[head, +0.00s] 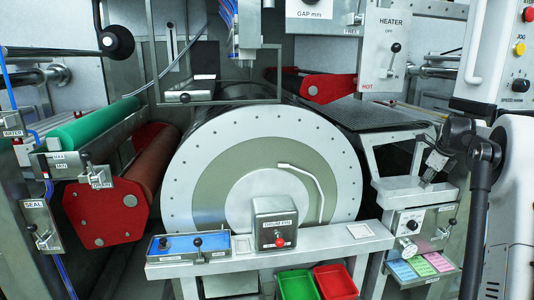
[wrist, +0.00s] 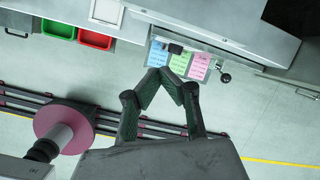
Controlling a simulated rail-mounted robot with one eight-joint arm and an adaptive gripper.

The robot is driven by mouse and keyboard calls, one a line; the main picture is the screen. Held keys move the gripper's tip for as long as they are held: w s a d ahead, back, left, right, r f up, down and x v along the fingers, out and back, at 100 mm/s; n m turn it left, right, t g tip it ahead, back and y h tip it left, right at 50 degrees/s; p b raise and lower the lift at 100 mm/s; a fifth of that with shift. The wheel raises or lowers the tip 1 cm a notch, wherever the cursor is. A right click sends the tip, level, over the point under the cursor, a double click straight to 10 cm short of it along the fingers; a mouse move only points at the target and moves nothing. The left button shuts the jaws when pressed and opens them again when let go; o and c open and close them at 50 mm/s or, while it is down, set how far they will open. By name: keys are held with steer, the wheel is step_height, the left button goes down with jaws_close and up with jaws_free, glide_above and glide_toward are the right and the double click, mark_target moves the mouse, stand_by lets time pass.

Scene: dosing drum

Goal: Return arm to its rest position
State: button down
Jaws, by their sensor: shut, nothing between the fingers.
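My arm hangs at the right side of the head view, with my gripper (head: 432,168) in front of the right side of the machine. In the wrist view my gripper (wrist: 166,74) shows its two dark fingers meeting at the tips, shut and empty. Beyond the fingertips lies a small shelf with blue, pink and green cards (wrist: 181,60); the cards also show in the head view (head: 421,267), below my gripper. The fingers appear apart from the cards, though the exact gap cannot be told.
The large drum (head: 265,170) fills the middle, with a green roller (head: 105,124) at left. The heater panel (head: 392,50) and a control box with buttons (head: 505,60) are at upper right. Green (head: 295,285) and red (head: 335,281) trays sit low in front. Open floor (wrist: 270,125) shows in the wrist view.

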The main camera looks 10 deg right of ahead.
steer(key=s+a+r+n, duration=0.2)
steer(key=a+r+n, duration=0.15)
steer(key=a, duration=0.45)
steer(key=s+a+r+n, duration=0.2)
steer(key=a+r+n, duration=0.15)
steer(key=a, duration=0.45)
steer(key=s+a+r+n, duration=0.2)
steer(key=a+n, duration=0.2)
steer(key=a, duration=0.5)
steer(key=s+a+n+t, duration=0.2)
steer(key=s+a+n, duration=0.6)
steer(key=s+a, duration=0.45)
steer(key=s+a+f+n+p, duration=0.1)
steer(key=s+a+f+n, duration=0.2)
steer(key=s+a+n, duration=0.3)
steer(key=s+a+f+n+t+p, duration=0.1)
steer(key=s+a+f+n+p, duration=0.1)
steer(key=s+a+n, duration=0.3)
steer(key=s+a+f, duration=0.1)
steer(key=s+a, duration=0.2)
steer(key=s, duration=0.3)
steer(key=shift+f+n, duration=0.25)
steer(key=shift+n, duration=0.15)
steer(key=shift+w, duration=0.1)
